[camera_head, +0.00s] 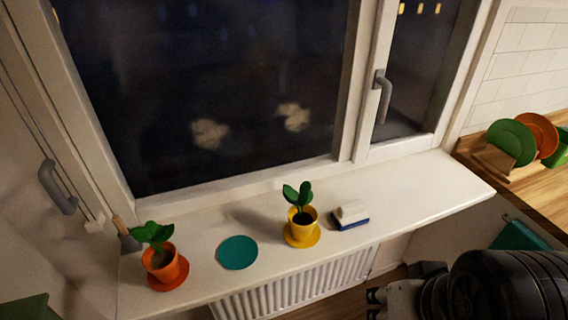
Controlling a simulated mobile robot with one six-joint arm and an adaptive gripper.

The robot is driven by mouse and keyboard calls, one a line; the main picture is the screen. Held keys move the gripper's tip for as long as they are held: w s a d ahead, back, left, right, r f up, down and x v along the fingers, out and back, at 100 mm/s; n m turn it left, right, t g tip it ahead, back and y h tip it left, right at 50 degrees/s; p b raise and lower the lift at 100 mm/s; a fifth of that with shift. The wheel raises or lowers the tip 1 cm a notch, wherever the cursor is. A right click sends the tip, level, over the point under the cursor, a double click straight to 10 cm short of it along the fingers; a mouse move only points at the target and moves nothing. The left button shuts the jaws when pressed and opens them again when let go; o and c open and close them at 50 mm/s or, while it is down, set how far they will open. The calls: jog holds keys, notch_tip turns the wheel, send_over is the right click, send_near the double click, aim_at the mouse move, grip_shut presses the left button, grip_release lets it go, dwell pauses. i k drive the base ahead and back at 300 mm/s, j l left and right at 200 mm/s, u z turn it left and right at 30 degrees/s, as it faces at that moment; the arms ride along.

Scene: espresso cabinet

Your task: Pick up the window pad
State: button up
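The window pad (349,214) appears to be the small block with a white top and a blue base on the white windowsill (425,193). It lies just right of the yellow plant pot, with a small gap. My gripper (373,304) is at the bottom edge, right of centre, in front of the sill and apart from the pad. It points left and is partly cut off by the frame. Two small dark finger parts show, but their opening is unclear. Nothing is seen held in it.
A yellow pot (302,222) and an orange pot (161,263) hold plants on the sill. A teal disc (237,252) lies between them. The window handle (382,95) juts out above. A dish rack (495,161) stands on the wooden counter at right. The sill's right part is clear.

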aim_at(349, 215)
jog(key=i+l+u, duration=0.65)
jog(key=l+u, duration=0.2)
jog(key=l, duration=0.2)
